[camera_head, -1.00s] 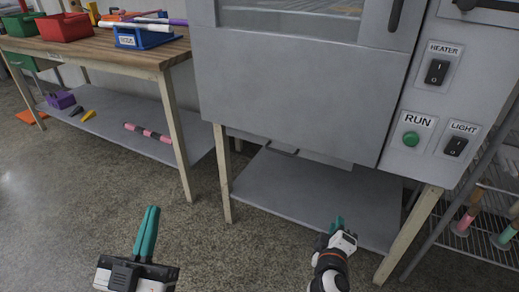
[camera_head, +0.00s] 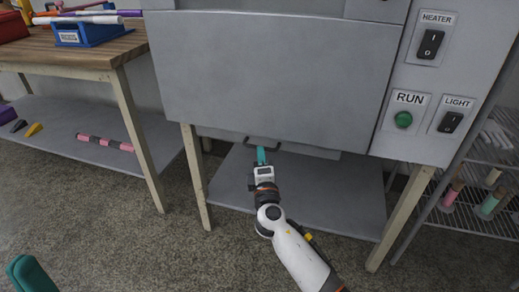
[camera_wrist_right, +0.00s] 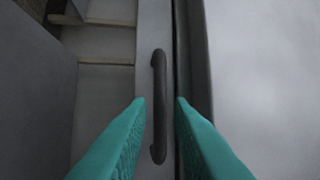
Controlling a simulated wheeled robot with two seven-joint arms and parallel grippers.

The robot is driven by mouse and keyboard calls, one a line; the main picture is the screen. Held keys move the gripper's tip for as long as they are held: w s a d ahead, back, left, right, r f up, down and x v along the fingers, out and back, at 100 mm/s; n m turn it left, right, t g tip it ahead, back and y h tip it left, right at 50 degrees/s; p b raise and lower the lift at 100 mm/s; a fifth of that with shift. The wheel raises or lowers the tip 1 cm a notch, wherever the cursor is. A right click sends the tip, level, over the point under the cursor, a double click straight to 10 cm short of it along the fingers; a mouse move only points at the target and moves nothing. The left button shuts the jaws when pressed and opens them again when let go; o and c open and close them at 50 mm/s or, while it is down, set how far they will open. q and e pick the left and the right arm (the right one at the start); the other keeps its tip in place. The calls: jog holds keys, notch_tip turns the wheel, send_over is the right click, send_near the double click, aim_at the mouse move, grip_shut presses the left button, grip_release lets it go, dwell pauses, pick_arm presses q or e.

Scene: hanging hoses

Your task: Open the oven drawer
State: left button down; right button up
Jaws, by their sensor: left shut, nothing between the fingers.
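The oven (camera_head: 270,70) is a big grey box on wooden legs. Its drawer (camera_head: 318,151) shows as a narrow strip under the oven body, with a dark bar handle (camera_head: 280,143). My right gripper (camera_head: 262,150) is at the left part of this handle, fingers pointing up at it. In the right wrist view, the dark handle (camera_wrist_right: 159,110) lies between the two spread teal fingers, which are not closed on it. The drawer looks shut. My left gripper (camera_head: 28,275) is at the bottom left corner, teal fingers together, mostly cut off and away from the oven.
A grey shelf (camera_head: 330,200) lies below the drawer between the oven legs. The control panel has a green RUN button (camera_head: 403,120) and HEATER and LIGHT switches. A wooden workbench (camera_head: 90,48) stands at left. A wire rack (camera_head: 465,215) stands at right. Floor in front is clear.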

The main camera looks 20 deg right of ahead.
jog(key=shift+x, duration=1.95)
grip_shut()
